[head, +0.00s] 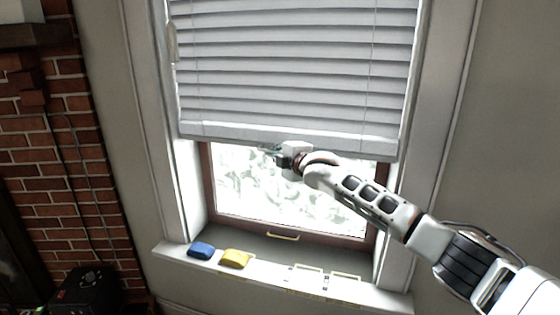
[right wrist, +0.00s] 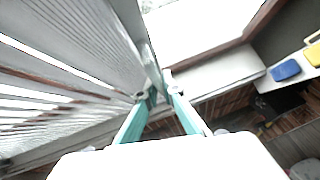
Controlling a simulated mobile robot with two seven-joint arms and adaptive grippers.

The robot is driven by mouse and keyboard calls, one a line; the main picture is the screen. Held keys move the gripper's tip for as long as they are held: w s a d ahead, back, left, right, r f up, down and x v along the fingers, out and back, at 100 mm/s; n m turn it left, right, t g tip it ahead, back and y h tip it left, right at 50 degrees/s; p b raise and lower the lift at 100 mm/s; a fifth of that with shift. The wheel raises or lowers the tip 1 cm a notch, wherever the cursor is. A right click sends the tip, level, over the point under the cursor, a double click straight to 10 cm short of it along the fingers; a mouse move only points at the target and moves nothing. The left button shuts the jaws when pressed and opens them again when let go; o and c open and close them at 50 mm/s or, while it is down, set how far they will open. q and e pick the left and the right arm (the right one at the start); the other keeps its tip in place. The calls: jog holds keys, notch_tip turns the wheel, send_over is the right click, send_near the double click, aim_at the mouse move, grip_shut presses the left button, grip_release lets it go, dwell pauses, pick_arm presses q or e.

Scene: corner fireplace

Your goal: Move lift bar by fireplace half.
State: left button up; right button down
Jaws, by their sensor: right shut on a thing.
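The lift bar (head: 345,143) is the pale bottom rail of a grey slatted blind (head: 290,60) in front of the window. It hangs part way down, with bare glass below, and looks roughly level. My right gripper (head: 270,151) is at the middle of the bar's lower edge and is shut on it. In the right wrist view the teal-sided fingers (right wrist: 158,95) pinch the end-on bar (right wrist: 141,45), with the slats to the left. My left gripper is out of view.
A window sill (head: 375,292) below holds a blue block (head: 200,250) and a yellow block (head: 235,259). The window's handle (head: 283,236) is above it. A brick fireplace (head: 55,170) and a black box (head: 85,289) are at left. The glass area below the bar is clear.

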jog(key=shift+r+p, duration=0.4)
jog(key=shift+r, duration=2.35)
jog(key=c, duration=2.2)
grip_release()
jog(key=shift+o, duration=0.2)
jog(key=shift+s+f, duration=0.1)
jog(key=v, duration=1.1)
jog(key=shift+s+d, duration=0.15)
jog(key=shift+s, duration=0.2)
